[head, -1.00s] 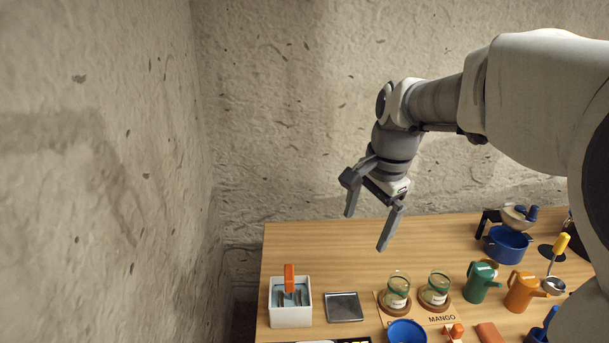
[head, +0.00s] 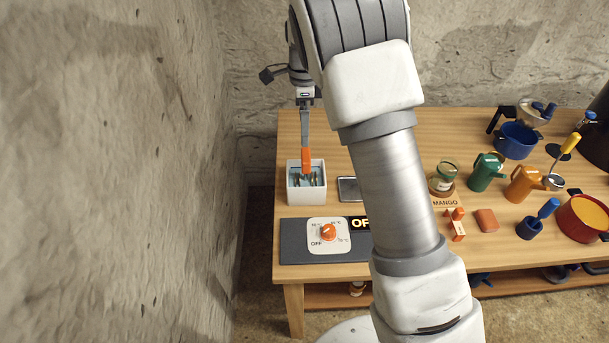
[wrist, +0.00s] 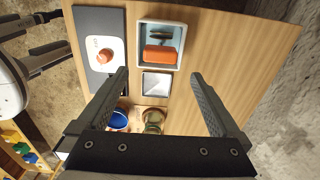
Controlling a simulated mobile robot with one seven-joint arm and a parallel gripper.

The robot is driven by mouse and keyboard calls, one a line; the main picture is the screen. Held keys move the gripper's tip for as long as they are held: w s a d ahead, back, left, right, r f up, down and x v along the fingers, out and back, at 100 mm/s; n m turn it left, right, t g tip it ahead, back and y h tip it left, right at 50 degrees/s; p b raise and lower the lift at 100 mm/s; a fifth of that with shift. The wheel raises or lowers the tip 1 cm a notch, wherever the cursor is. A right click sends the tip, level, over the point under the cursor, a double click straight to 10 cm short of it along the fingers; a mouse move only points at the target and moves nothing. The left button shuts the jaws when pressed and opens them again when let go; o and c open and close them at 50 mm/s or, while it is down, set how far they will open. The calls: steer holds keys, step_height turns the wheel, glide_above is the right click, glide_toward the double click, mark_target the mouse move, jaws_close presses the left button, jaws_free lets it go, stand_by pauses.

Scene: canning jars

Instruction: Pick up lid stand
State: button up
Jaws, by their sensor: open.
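The lid stand shows as an orange handle (head: 306,160) upright in a white open-topped box (head: 293,186) at the table's left end. Thin lid-like pieces show around it in the box. In the wrist view the orange handle (wrist: 161,55) lies inside the box (wrist: 146,31), beyond my fingertips. My gripper (head: 304,143) hangs above the handle in the head view, pointing down. The wrist view shows my gripper (wrist: 160,76) open with nothing between its fingers. The exact height gap to the handle is hard to judge.
A metal tray (head: 348,190) lies right of the box, partly behind my arm. A dark panel with an orange dial (head: 328,232) lies in front. A jar (head: 443,179), green jug (head: 487,172) and orange jug (head: 522,184) stand farther right. A wall rises at the left.

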mark_target(306, 154)
step_height(306, 154, down, 7)
steer(key=shift+f, duration=0.1)
steer(key=shift+d+f+p, duration=0.2)
steer(key=shift+f+p, duration=0.2)
steer(key=shift+f, duration=2.25)
steer(key=shift+c, duration=0.2)
jaws_close()
